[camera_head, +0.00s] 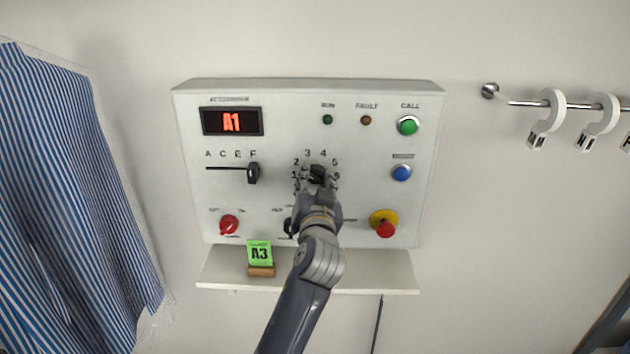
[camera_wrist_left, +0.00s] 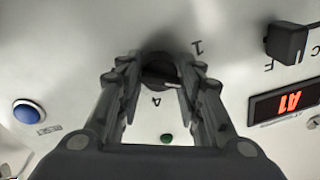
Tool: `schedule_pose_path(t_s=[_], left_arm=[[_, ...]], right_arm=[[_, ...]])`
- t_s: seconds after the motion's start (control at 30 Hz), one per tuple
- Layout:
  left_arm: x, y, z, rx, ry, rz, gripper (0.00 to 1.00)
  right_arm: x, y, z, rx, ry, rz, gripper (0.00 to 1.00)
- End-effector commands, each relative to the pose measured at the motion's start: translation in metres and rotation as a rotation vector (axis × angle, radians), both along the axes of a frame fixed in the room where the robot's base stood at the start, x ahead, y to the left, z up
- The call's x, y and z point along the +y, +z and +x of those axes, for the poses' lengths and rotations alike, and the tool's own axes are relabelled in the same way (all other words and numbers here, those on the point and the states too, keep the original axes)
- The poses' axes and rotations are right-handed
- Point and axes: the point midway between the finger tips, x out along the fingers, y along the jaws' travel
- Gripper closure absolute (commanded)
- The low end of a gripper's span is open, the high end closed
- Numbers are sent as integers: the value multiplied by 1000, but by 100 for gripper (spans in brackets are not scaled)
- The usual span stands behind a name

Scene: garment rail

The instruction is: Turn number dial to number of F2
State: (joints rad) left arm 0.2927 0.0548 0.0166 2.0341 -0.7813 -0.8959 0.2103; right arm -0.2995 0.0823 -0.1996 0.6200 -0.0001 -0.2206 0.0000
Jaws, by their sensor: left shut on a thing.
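The number dial (camera_head: 318,171) is a black knob on the white control panel (camera_head: 290,100), ringed by numbers 1 to 6. My left gripper (camera_head: 317,184) is at the dial, its fingers on either side of the knob and shut on it. The wrist view shows the dial (camera_wrist_left: 160,72) between the two fingertips (camera_wrist_left: 160,82). The dial's pointer is hard to make out. The display (camera_head: 232,121) reads A1 in red. The black letter slider (camera_head: 253,173) stands at F. My right gripper is not in view.
A green A3 card (camera_head: 260,253) in a wooden holder stands on the shelf (camera_head: 390,275) below the panel. A red knob (camera_head: 229,225), a blue button (camera_head: 401,172) and a red-and-yellow stop button (camera_head: 384,224) surround the dial area. A striped garment (camera_head: 60,200) hangs left.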

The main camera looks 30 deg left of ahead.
Motion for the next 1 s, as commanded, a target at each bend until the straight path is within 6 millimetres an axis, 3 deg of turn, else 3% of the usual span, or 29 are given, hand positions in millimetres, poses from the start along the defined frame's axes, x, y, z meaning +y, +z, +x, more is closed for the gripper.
schedule_pose_path(t_s=[0.13, 0.17, 0.23, 0.27, 0.67, 1.0], left_arm=[[0, 1, 0, -3, -1, 1, 90], [0, 1, 0, -3, -1, 1, 64], [0, 1, 0, -2, -1, 0, 48], [0, 1, 0, -2, -1, 0, 46], [-3, -1, -4, -1, -2, -2, 46], [-40, -6, -55, 1, -3, -6, 46]], right_arm=[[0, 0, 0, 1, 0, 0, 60], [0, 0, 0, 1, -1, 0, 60], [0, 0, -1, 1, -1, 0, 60], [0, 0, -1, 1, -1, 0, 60], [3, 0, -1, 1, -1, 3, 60], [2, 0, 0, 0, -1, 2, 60]])
